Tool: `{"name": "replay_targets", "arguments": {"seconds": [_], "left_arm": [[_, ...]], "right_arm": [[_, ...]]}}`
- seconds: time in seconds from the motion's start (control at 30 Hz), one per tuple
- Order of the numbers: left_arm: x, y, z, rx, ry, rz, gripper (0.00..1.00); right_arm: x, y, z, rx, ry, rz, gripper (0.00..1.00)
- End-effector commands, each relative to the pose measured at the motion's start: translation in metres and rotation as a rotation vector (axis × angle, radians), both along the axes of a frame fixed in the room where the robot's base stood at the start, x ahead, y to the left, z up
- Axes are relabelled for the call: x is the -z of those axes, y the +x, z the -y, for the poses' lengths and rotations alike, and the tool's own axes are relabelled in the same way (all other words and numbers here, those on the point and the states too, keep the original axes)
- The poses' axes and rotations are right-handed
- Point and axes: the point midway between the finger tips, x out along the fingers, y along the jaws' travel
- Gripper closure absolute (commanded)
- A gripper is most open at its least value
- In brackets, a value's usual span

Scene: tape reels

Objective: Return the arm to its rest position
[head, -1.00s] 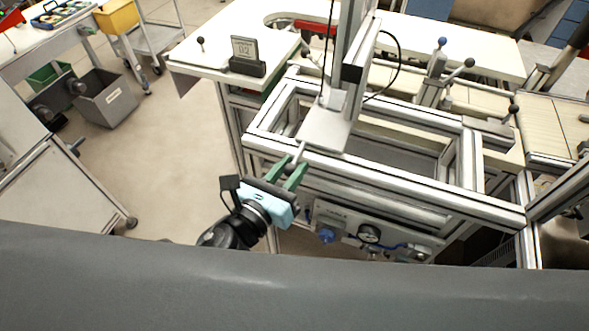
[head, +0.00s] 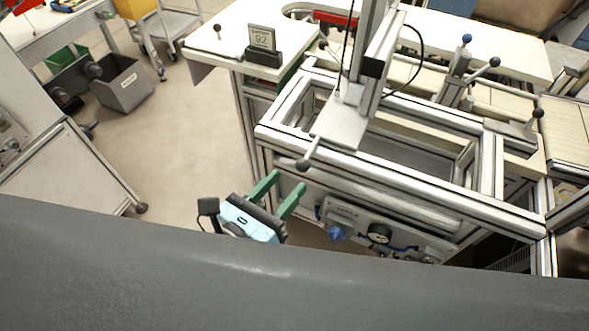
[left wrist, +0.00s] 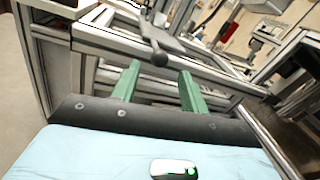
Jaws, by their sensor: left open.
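My left gripper (head: 279,193) is in the lower middle of the head view, a light blue body with two green fingers. The fingers are apart and nothing is between them. The gripper is in front of the aluminium frame of the machine, below a lever with a dark ball knob (head: 303,165), and apart from it. In the left wrist view the green fingers (left wrist: 158,88) are spread and empty, with the ball knob (left wrist: 159,58) beyond them. The left arm behind the gripper is mostly hidden by the grey surface at the bottom. My right gripper is not in view.
The aluminium frame (head: 400,178) with a gauge panel (head: 380,236) stands close ahead and right. A white table (head: 235,32) with a small display sign (head: 262,46) is behind it. A grey bin (head: 122,84) is at the upper left. The floor (head: 190,130) between is clear.

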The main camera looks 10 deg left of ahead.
Motion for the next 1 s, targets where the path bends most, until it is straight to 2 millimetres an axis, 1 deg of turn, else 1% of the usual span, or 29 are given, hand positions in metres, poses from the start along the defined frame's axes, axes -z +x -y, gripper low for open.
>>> {"name": "replay_targets", "arguments": {"seconds": [0.1, 0.2, 0.77, 0.87, 0.97, 1.0], "left_arm": [[0.001, -0.009, -0.004, 0.000, -0.001, -0.003, 0.56], [0.000, -0.011, -0.005, 0.001, -0.001, 0.001, 0.56], [0.001, -0.010, -0.006, -0.001, -0.015, -0.013, 0.56], [0.013, -0.008, -0.007, -0.017, -0.102, -0.093, 0.56], [0.038, -0.006, -0.012, -0.059, -0.288, -0.257, 0.56], [0.050, -0.005, -0.015, -0.084, -0.389, -0.340, 0.56]], "right_arm": [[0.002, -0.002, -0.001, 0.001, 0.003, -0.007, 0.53], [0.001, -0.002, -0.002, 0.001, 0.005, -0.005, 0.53], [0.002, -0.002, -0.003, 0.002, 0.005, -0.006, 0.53], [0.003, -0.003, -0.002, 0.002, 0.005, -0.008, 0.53], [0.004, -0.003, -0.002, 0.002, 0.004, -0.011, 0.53], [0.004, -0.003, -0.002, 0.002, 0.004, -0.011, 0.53]]}}
